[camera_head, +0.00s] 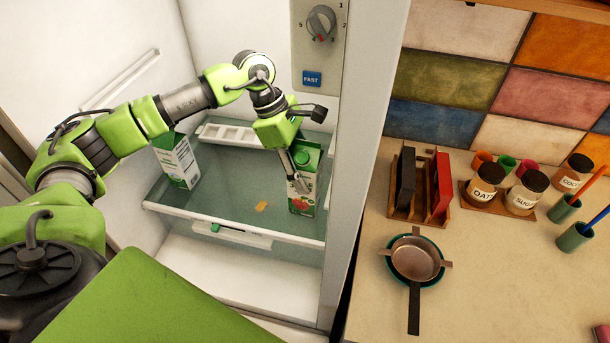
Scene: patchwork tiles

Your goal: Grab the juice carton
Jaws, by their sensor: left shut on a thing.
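The juice carton (309,160) is green and white with a red fruit print and a green cap. It stands upright at the right end of the glass fridge shelf (225,207). My left gripper (299,184) reaches down at the carton's left front side and is shut on it. The gripper's fingers cover part of the carton's front face. A second green and white carton (178,163) stands at the left of the shelf, behind my left arm. My right gripper is out of view.
A white egg tray (227,133) lies at the shelf's back, and a small orange piece (261,207) lies mid-shelf. The fridge's side wall (352,170) rises close to the carton's right. The counter holds a pan (415,260), labelled jars (484,183) and a wooden rack (407,213).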

